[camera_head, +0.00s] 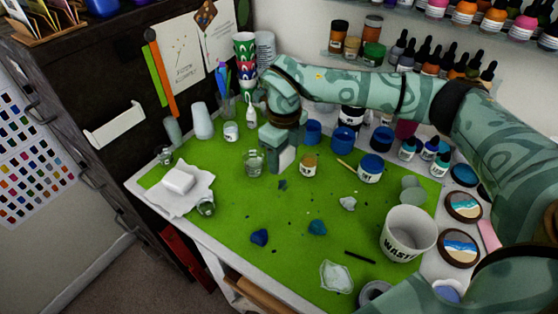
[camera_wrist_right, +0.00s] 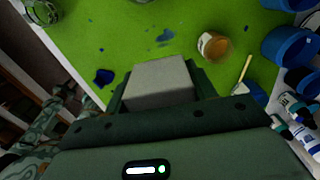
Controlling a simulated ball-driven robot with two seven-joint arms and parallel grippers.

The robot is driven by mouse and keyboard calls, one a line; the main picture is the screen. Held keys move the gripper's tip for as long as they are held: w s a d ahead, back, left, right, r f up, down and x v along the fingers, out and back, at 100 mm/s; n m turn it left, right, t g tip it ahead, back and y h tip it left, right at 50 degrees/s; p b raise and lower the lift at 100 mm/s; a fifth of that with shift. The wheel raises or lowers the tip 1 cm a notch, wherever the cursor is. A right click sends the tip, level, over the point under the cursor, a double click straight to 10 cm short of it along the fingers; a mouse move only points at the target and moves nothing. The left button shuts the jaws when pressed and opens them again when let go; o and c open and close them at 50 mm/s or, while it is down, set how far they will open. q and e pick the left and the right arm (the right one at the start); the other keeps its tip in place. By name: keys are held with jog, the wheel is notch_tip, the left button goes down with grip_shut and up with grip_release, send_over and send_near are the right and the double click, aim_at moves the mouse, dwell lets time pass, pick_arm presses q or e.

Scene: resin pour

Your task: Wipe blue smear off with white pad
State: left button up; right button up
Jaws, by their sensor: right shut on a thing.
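My right gripper (camera_head: 283,158) is shut on a white pad (camera_head: 285,160), held over the green mat beside a glass beaker. In the right wrist view the pad (camera_wrist_right: 160,82) sits between the fingers (camera_wrist_right: 160,88) as a pale block. A flat blue smear (camera_head: 282,184) lies on the mat just in front of the pad; the smear also shows in the wrist view (camera_wrist_right: 165,37), beyond the pad and apart from it in the picture. I cannot tell the pad's height above the mat. My left gripper is not in view.
The beaker (camera_head: 254,164) and an amber jar (camera_head: 308,165) stand close to the gripper. Blue lumps (camera_head: 260,237) (camera_head: 317,228) lie nearer the front. A waste bucket (camera_head: 408,232) stands at right. A white block (camera_head: 178,181) lies on paper at left. The mat's front middle is fairly clear.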

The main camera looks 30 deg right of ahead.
jog(key=shift+w+d+f+n, duration=0.1)
jog(key=shift+w+d+n, duration=0.2)
jog(key=shift+d+n, duration=0.15)
jog(key=shift+f+b, duration=0.35)
notch_tip(320, 180, down, 4)
jog(key=b, duration=0.3)
jog(key=shift+a+f+b, duration=0.1)
jog(key=shift+f+b, duration=0.15)
jog(key=shift+b, duration=0.15)
jog(key=shift+r, duration=0.1)
jog(key=shift+s+r, duration=0.1)
